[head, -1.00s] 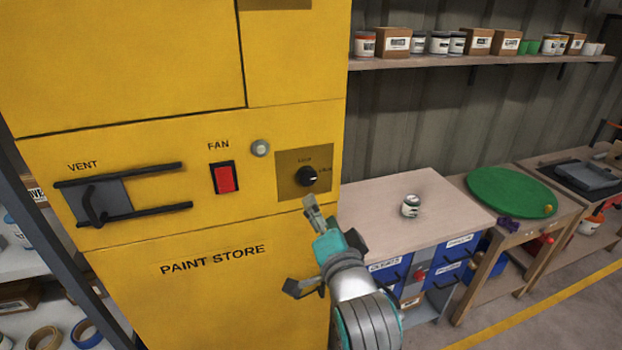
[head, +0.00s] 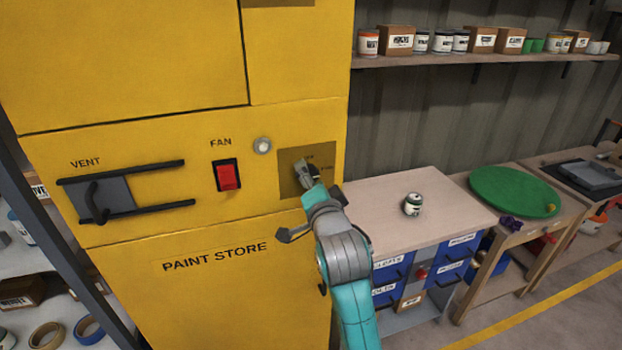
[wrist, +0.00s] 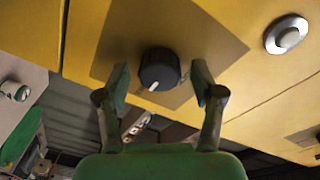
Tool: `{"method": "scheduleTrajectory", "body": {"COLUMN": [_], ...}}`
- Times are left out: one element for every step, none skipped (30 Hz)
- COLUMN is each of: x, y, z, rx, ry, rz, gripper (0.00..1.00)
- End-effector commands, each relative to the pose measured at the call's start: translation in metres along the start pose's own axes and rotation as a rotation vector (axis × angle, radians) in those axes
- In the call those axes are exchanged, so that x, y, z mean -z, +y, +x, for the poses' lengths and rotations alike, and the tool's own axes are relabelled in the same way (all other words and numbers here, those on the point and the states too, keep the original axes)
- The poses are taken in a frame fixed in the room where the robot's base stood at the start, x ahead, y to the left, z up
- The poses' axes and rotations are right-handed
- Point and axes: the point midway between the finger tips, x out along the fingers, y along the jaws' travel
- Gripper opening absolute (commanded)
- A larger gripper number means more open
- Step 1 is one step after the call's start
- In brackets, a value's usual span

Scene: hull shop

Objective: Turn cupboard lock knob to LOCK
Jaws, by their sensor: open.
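The lock knob (wrist: 159,70) is black and round with a white pointer line, on a dark brass plate (head: 291,185) on the yellow paint store cupboard (head: 200,290). In the wrist view the pointer aims down and slightly left. My gripper (wrist: 160,82) is open, with one finger on each side of the knob and gaps visible between. In the head view my gripper (head: 307,172) is in front of the plate and mostly hides the knob and part of the lettering, which is too small to read.
A red fan switch (head: 228,176), a round grey button (head: 262,146) and a vent slide with black rails (head: 125,192) are left of the plate. A bench (head: 400,205) with a small can (head: 412,204) stands close on the right.

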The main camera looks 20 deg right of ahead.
Motion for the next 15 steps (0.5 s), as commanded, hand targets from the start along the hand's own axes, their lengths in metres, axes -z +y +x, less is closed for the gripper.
{"method": "scheduleTrajectory", "body": {"x": [0.0001,0.0001,0.0001,0.0001,0.0001,0.0001,0.0001,0.0001,0.0001,0.0001,0.0001,0.0001,0.0001,0.0001,0.0001], "y": [0.0,0.0,0.0,0.0,0.0,0.0001,0.0,0.0,0.0001,0.0,0.0001,0.0001,0.0001,0.0001,0.0001], "z": [0.0009,0.0011,0.0011,0.0011,0.001,0.001,0.001,0.001,0.0009,0.0009,0.0009,0.0009,0.0009,0.0009,0.0009], "rx": [0.0,0.0,0.0,0.0,0.0,0.0,0.0,0.0,0.0,0.0,0.0,0.0,0.0,0.0,0.0], "ry": [0.0,0.0,0.0,0.0,0.0,0.0,0.0,0.0,0.0,0.0,0.0,0.0,0.0,0.0,0.0], "rz": [0.0,0.0,0.0,0.0,0.0,0.0,0.0,0.0,0.0,0.0,0.0,0.0,0.0,0.0,0.0], "gripper": [0.67,0.67,0.67,0.67,0.67,0.67,0.67,0.65,0.55,0.47,0.4,0.3,0.22,0.15,0.07]}}
